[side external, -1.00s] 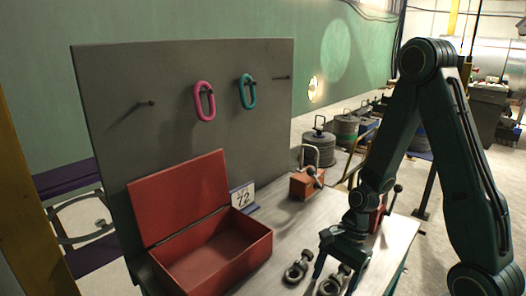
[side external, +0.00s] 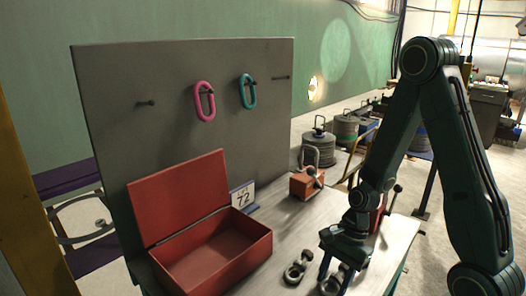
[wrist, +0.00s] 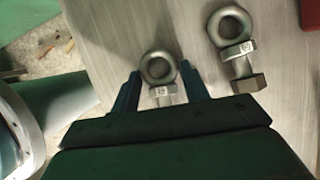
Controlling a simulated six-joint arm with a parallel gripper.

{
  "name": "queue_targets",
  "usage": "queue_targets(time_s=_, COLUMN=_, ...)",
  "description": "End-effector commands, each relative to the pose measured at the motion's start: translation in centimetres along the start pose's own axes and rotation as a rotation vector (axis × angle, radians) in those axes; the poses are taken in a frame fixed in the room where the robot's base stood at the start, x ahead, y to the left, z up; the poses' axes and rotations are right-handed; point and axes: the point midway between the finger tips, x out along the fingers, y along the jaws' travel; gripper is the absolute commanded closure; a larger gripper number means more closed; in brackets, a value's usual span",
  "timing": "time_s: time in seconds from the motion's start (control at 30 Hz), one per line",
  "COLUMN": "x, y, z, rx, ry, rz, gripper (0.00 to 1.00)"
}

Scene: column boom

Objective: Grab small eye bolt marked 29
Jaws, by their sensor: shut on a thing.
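Two grey metal eye bolts lie on the workbench. The smaller eye bolt (wrist: 158,68) is between the two fingers of my gripper (wrist: 160,73) in the wrist view. The fingers are shut on it, its ring toward the fingertips. A mark shows on its collar but is too small to read. In the side view this bolt (side external: 331,284) is partly hidden by my gripper (side external: 337,278). The larger eye bolt (wrist: 231,28) lies apart, to the right in the wrist view, and its collar mark is also unclear. In the side view it is left of my gripper (side external: 296,272).
An open red box (side external: 258,250) stands at left on the bench, with a sign reading 72 (side external: 243,196) behind it. A red block with a metal shackle (side external: 303,187) sits farther back. A pegboard (side external: 120,90) holds a pink link (side external: 197,103) and a teal link (side external: 242,92).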

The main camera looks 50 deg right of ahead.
Motion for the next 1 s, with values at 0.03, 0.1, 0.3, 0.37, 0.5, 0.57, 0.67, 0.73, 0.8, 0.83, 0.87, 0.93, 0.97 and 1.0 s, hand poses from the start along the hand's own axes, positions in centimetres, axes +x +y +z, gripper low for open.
queue_targets(time_s=0.03, x=-0.2, y=-0.1, z=0.1, rx=-0.001, ry=0.000, rz=-0.002, gripper=0.81)
queue_targets(time_s=0.1, x=-0.4, y=-0.1, z=0.2, rx=-0.001, ry=0.000, rz=-0.002, gripper=0.81)
queue_targets(time_s=0.3, x=-1.6, y=-0.1, z=0.7, rx=-0.002, ry=0.001, rz=-0.004, gripper=0.81)
queue_targets(time_s=0.37, x=-2.2, y=-0.1, z=0.9, rx=-0.002, ry=0.001, rz=-0.004, gripper=0.81)
queue_targets(time_s=0.5, x=-3.7, y=-0.2, z=1.5, rx=-0.003, ry=0.001, rz=-0.006, gripper=0.81)
queue_targets(time_s=0.57, x=-4.4, y=-0.2, z=1.8, rx=-0.003, ry=0.001, rz=-0.007, gripper=0.81)
queue_targets(time_s=0.67, x=-5.8, y=-0.1, z=2.3, rx=-0.004, ry=0.002, rz=-0.007, gripper=0.81)
queue_targets(time_s=0.73, x=-6.8, y=-0.1, z=2.8, rx=-0.003, ry=0.002, rz=-0.007, gripper=0.81)
queue_targets(time_s=0.8, x=-7.8, y=-0.1, z=3.2, rx=-0.004, ry=0.002, rz=-0.007, gripper=0.81)
queue_targets(time_s=0.83, x=-8.3, y=-0.1, z=3.4, rx=-0.003, ry=0.002, rz=-0.007, gripper=0.81)
queue_targets(time_s=0.87, x=-8.8, y=-0.2, z=3.6, rx=-0.004, ry=0.002, rz=-0.008, gripper=0.81)
queue_targets(time_s=0.93, x=-10.0, y=-0.1, z=4.1, rx=-0.003, ry=0.002, rz=-0.007, gripper=0.81)
queue_targets(time_s=0.97, x=-10.5, y=-0.1, z=4.3, rx=-0.004, ry=0.002, rz=-0.008, gripper=0.81)
queue_targets(time_s=1.0, x=-11.2, y=-0.1, z=4.6, rx=-0.003, ry=0.002, rz=-0.007, gripper=0.81)
